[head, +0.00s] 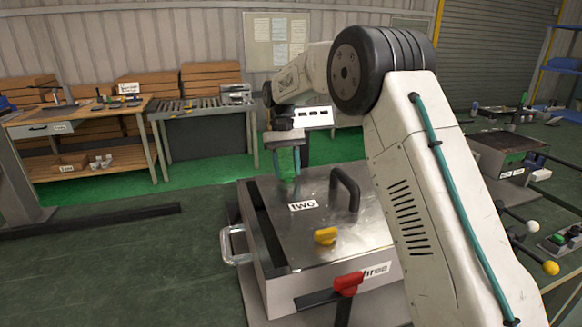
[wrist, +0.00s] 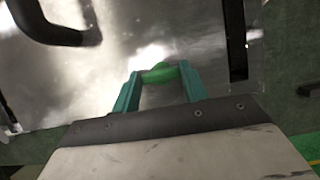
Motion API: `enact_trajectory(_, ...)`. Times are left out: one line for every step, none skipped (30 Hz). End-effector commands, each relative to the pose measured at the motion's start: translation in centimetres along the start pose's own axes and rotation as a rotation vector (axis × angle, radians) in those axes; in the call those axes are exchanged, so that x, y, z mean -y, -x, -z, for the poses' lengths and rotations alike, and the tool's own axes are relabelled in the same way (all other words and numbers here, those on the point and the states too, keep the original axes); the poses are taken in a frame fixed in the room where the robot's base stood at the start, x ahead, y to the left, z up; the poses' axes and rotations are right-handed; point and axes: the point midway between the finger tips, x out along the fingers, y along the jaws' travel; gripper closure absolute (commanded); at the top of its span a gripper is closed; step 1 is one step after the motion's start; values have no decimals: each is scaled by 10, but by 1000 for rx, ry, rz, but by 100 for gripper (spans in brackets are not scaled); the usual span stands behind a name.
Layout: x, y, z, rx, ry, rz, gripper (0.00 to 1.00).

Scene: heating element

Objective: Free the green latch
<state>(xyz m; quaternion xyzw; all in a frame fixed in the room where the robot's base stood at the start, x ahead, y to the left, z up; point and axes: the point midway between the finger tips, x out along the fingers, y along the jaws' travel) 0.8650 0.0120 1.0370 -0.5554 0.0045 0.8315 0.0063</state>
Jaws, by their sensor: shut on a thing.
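The green latch (wrist: 160,73) shows in the wrist view on the shiny metal lid, between the two teal fingertips. My gripper (wrist: 158,80) is shut on it, one finger on each side. In the head view my gripper (head: 286,175) points down at the far edge of the metal box (head: 262,248), past the "two" label. The green latch cannot be made out clearly there.
On the box are a yellow latch (head: 325,236), a red latch (head: 348,284) by the "three" label, and a raised black handle (head: 346,188). A metal side handle (head: 235,246) sticks out left. Workbenches (head: 75,118) stand behind; the floor at left is mostly clear.

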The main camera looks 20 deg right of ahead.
Motion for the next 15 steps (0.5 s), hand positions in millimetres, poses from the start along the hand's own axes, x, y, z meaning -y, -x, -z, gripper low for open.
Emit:
enact_trajectory(0,1,0,-1,0,1,51)
enact_trajectory(0,1,0,-1,0,1,43)
enact_trajectory(0,1,0,-1,0,1,35)
enact_trajectory(0,1,0,-1,0,0,35)
enact_trajectory(0,1,0,-1,0,0,35)
enact_trajectory(0,0,0,-1,0,0,35)
enact_trajectory(0,0,0,0,0,0,35)
enact_trajectory(0,0,0,0,0,0,35)
enact_trajectory(0,0,0,0,1,0,35)
enact_trajectory(0,0,0,0,1,0,35)
enact_trajectory(0,1,0,0,1,0,35)
enact_trajectory(0,2,0,0,1,0,35)
enact_trajectory(0,4,0,-1,1,0,35)
enact_trajectory(0,6,0,-1,1,0,35)
enact_trajectory(0,11,1,-3,1,0,35)
